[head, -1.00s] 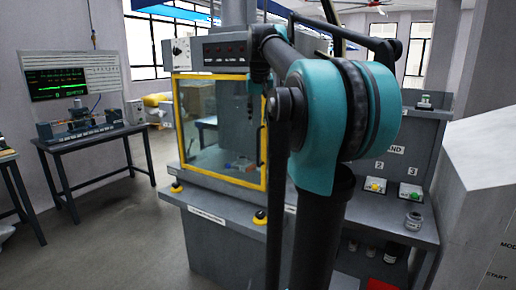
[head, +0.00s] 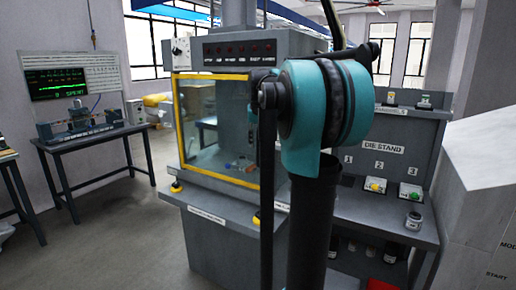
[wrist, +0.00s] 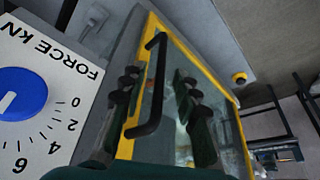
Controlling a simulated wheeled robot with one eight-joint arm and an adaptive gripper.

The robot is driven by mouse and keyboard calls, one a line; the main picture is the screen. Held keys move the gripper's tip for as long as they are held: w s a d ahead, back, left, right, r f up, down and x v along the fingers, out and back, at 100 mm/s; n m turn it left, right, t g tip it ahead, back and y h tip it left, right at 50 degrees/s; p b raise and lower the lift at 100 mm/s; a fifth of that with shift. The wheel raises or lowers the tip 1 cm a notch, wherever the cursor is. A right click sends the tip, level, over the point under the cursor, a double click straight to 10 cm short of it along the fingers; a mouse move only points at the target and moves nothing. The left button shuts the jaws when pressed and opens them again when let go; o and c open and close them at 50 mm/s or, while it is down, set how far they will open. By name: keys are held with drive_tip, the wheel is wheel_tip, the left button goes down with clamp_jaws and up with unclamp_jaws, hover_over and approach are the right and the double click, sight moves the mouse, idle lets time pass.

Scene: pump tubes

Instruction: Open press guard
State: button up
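The press guard is a clear panel in a yellow frame (head: 218,178) on the front of the grey press, and it looks shut. In the wrist view the yellow frame (wrist: 139,75) runs at a slant, with a black bar handle (wrist: 157,85) on it. My gripper (wrist: 155,75) is open, its two dark fingers pointing at the guard. The handle lies between the fingers in the picture; I cannot tell whether they touch it or how far away it is. In the head view my arm hides the gripper and the guard's right part.
A force dial with a blue knob (wrist: 22,94) is close on the left in the wrist view. A die stand (head: 384,148) with small parts stands right of the press. A bench (head: 90,136) stands at the left, with clear floor before it.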

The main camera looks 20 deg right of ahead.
sight(258, 144)
drive_tip(key=shift+x, duration=1.65)
clamp_jaws()
